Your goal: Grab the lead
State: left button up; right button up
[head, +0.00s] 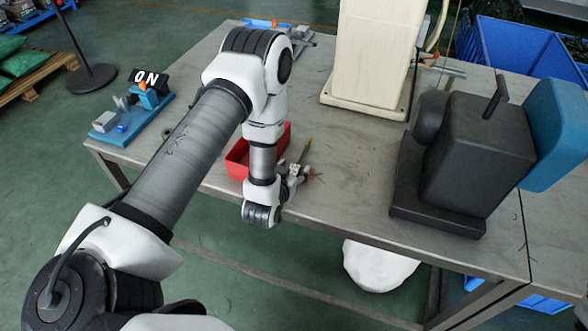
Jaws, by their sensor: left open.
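My left gripper (297,176) is open, low over the near part of the grey table, just right of a red tray. A thin dark stick-like piece with a yellowish end (306,148) shows right behind the gripper; it may be the lead, but it is too small to tell. I cannot tell whether it touches the fingers. Thin dark and reddish strands show by the fingertips. My own wrist hides part of this spot. My right gripper is not in view.
The red tray (237,160) is partly behind my left arm. A dark machine (470,155) with a blue part stands at the right, and a cream machine (375,50) at the back. A blue fixture (133,122) sits at the left table corner. The table middle is mostly clear.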

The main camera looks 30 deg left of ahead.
pick_arm(q)
jog(key=shift+w+d+f, duration=0.1)
jog(key=shift+w+f, duration=0.15)
jog(key=shift+w, duration=0.3)
jog(key=shift+s, duration=0.1)
grip_shut()
